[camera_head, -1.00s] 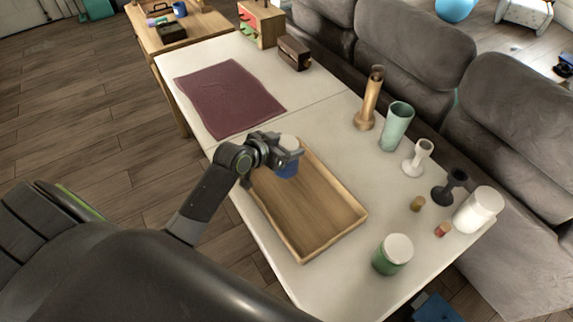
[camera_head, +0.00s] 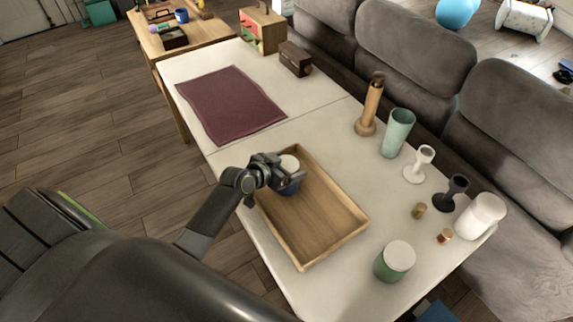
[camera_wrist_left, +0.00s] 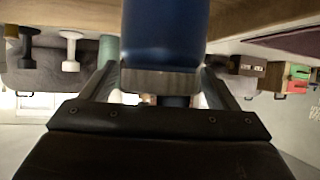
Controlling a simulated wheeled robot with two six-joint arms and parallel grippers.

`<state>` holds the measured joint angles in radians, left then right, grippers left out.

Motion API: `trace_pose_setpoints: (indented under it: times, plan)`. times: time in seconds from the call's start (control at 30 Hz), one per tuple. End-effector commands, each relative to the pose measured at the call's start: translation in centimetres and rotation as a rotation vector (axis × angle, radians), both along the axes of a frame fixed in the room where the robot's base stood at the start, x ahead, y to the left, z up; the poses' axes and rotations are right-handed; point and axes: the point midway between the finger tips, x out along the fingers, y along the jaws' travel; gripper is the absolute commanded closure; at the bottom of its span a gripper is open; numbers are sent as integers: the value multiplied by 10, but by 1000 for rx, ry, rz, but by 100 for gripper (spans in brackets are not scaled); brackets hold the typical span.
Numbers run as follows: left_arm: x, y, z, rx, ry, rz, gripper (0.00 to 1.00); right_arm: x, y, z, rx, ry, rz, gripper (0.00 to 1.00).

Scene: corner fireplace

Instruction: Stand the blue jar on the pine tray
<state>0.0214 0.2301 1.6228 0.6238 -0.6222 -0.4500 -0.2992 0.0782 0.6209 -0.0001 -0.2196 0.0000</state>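The blue jar (camera_head: 291,188) with a pale lid is upright at the far left end of the pine tray (camera_head: 318,208). My left gripper (camera_head: 284,172) has its fingers on either side of the jar and appears shut on it. In the left wrist view the blue jar (camera_wrist_left: 165,35) fills the space between the finger tips of my left gripper (camera_wrist_left: 162,75). The jar's base is hidden, so I cannot tell if it touches the tray floor. The rest of the tray is empty. My right gripper is not in view.
A green jar (camera_head: 394,261) stands right of the tray. A maroon mat (camera_head: 231,104) lies beyond the tray. A sofa borders the table.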

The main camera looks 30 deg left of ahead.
Motion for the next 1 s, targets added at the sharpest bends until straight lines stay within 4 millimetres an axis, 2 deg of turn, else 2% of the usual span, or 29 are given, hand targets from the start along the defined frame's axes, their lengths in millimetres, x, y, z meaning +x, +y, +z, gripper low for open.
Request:
trace_pose_setpoints:
  times: [0.47,1.0]
  plan:
    - [-3,1,5,1,1,0,10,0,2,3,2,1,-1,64]
    - [-79,23,47,4,0,-2,10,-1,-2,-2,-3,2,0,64]
